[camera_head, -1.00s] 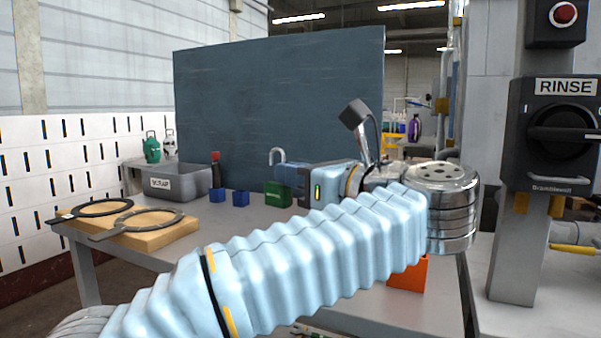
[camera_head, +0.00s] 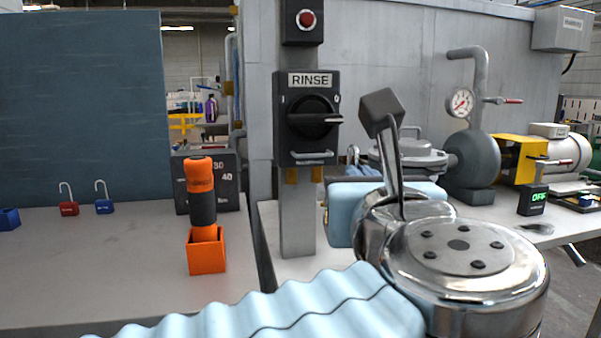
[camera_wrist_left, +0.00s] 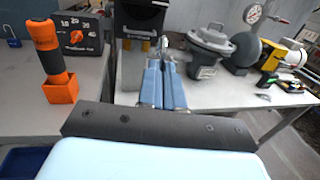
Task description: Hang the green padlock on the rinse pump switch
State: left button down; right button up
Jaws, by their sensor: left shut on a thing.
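The rinse pump switch (camera_head: 295,145) is a black box on a grey post under a RINSE label. It has a black rotary handle (camera_head: 318,119) and a pale metal bar low on its front. My left gripper (camera_head: 352,160) is just right of the switch's lower part in the head view. In the left wrist view its two blue fingers (camera_wrist_left: 163,50) are together, pointing towards the switch (camera_wrist_left: 140,18). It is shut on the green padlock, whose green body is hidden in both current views. I cannot tell whether the padlock touches the switch. My right gripper is out of view.
An orange-handled tool (camera_head: 202,190) stands in an orange holder (camera_head: 207,255) left of the post. Red (camera_head: 68,208) and blue (camera_head: 104,206) padlocks stand at the back left. A pressure gauge (camera_head: 460,102) and a grey pump stand to the right.

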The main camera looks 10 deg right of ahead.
pick_arm(q)
send_near(323, 155)
jog(key=w, duration=0.2)
jog(key=shift+w+d+r, duration=0.3)
jog(key=shift+d, duration=0.15)
dwell(0.6)
dwell(0.5)
jog(key=shift+w, duration=0.1)
dwell(0.5)
jog(key=shift+w+a+p, duration=0.1)
jog(key=shift+w+p, duration=0.25)
jog(key=shift+w, duration=1.55)
jog(key=shift+f, duration=0.1)
jog(key=shift+f+b, duration=1.35)
jog(key=shift+b, duration=0.15)
